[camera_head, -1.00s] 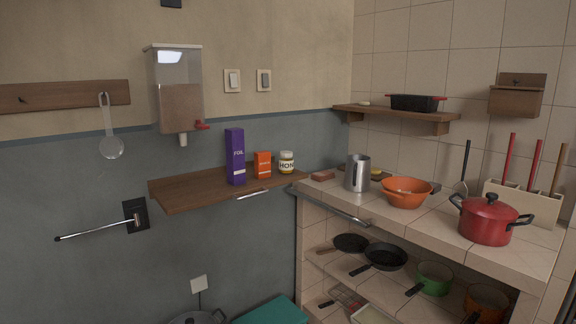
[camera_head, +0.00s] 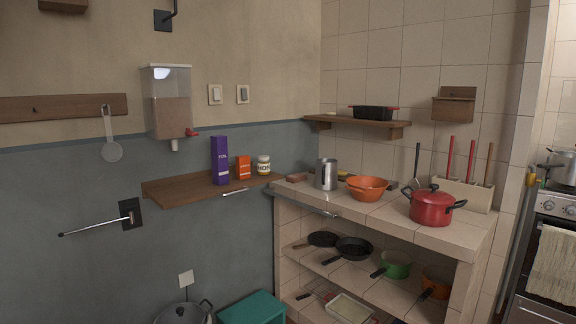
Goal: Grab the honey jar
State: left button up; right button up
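The honey jar (camera_head: 264,166) is a small jar with a pale lid and a label reading "HON". It stands upright at the right end of a wooden wall shelf (camera_head: 170,192). An orange box (camera_head: 243,167) stands just left of it, and a tall purple foil box (camera_head: 219,161) stands further left. Neither of my grippers shows in the head view.
Right of the shelf is a tiled counter (camera_head: 385,222) with a metal pitcher (camera_head: 326,175), an orange colander (camera_head: 369,188) and a red pot (camera_head: 432,207). A metal rail (camera_head: 305,206) runs along its left edge. A dispenser (camera_head: 170,103) hangs above the shelf. A stove (camera_head: 555,230) stands at far right.

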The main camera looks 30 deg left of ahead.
aim_at(264, 164)
jog(key=u, duration=0.15)
jog(key=i, duration=2)
jog(key=u, duration=1.65)
jog(key=i, duration=1.2)
jog(key=u, duration=1.2)
